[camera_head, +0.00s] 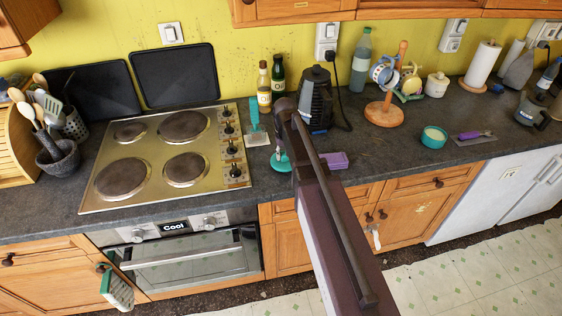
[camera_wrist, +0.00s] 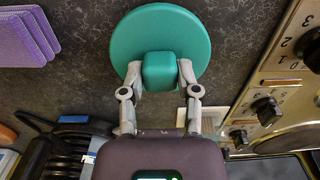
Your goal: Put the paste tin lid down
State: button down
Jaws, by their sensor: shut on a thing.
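The paste tin lid is a flat teal disc (camera_wrist: 160,30) with a square teal knob in its middle. In the wrist view my gripper (camera_wrist: 161,76) is shut on the knob, one finger on each side. In the head view the lid (camera_head: 302,171) shows partly beside my arm, over the counter right of the stove; my arm hides much of it and of the gripper. I cannot tell whether the lid touches the counter. A round teal tin (camera_head: 434,137) with pale contents stands open on the counter at the right.
A purple stack (camera_head: 334,161) lies just right of the lid. A teal-handled scraper (camera_head: 257,130) lies between stove (camera_head: 165,152) and arm. A black appliance (camera_head: 316,98) and bottles (camera_head: 264,85) stand behind. Counter is bare around (camera_head: 385,155) towards the tin.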

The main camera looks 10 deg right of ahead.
jog(key=shift+f+b, duration=0.4)
jog(key=shift+f, duration=0.3)
jog(key=shift+f, duration=0.1)
jog(key=shift+c, duration=1.7)
grip_release()
notch_tip(320, 180, up, 12)
jog(key=p, duration=1.2)
jog(key=shift+s, duration=0.1)
